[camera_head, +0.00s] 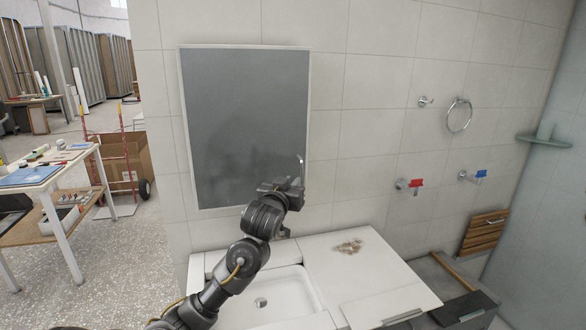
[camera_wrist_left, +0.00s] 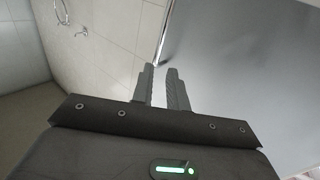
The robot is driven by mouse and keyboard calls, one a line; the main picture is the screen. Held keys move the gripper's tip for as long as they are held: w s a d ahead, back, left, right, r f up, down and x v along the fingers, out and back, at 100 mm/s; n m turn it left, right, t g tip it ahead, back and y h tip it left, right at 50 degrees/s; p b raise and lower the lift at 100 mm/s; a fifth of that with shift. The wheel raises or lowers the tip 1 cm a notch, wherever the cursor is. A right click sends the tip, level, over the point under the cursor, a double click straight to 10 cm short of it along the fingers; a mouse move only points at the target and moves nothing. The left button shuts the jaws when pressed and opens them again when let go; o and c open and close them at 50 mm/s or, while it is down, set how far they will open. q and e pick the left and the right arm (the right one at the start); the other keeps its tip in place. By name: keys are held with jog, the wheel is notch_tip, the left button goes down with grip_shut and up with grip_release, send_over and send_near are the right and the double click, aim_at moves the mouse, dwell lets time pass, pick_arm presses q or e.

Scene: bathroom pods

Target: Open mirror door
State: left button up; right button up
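The mirror door (camera_head: 245,115) is a grey reflective panel in a pale frame on the tiled wall, and it looks shut. It fills the right of the left wrist view (camera_wrist_left: 245,65). A small pale handle (camera_head: 300,161) shows near its lower right edge. My left gripper (camera_head: 294,182) is at the door's lower right edge, just below the handle. In the left wrist view, the two fingers of the left gripper (camera_wrist_left: 161,70) are apart, their tips close to the door's edge. Nothing is clearly held between them. My right gripper is not in view.
A washbasin (camera_head: 275,295) and a white counter (camera_head: 355,262) lie below the mirror. A towel ring (camera_head: 459,115), a red-handled tap (camera_head: 410,184) and a blue-handled tap (camera_head: 473,176) are on the wall to the right. The wall beside the door's right edge is clear.

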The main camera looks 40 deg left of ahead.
aim_at(301, 172)
pick_arm(q)
jog(key=p+x, duration=0.1)
jog(key=x, duration=0.3)
jog(key=p+x, duration=0.2)
jog(key=x, duration=0.2)
jog(key=shift+w+d, duration=0.1)
jog(key=shift+w, duration=0.25)
jog(key=shift+w+a+f, duration=0.2)
jog(key=shift+w+a, duration=0.05)
jog(key=shift+w, duration=0.25)
jog(key=shift+s+a, duration=0.1)
jog(key=shift+a, duration=0.05)
jog(key=shift+c, duration=0.9)
grip_shut()
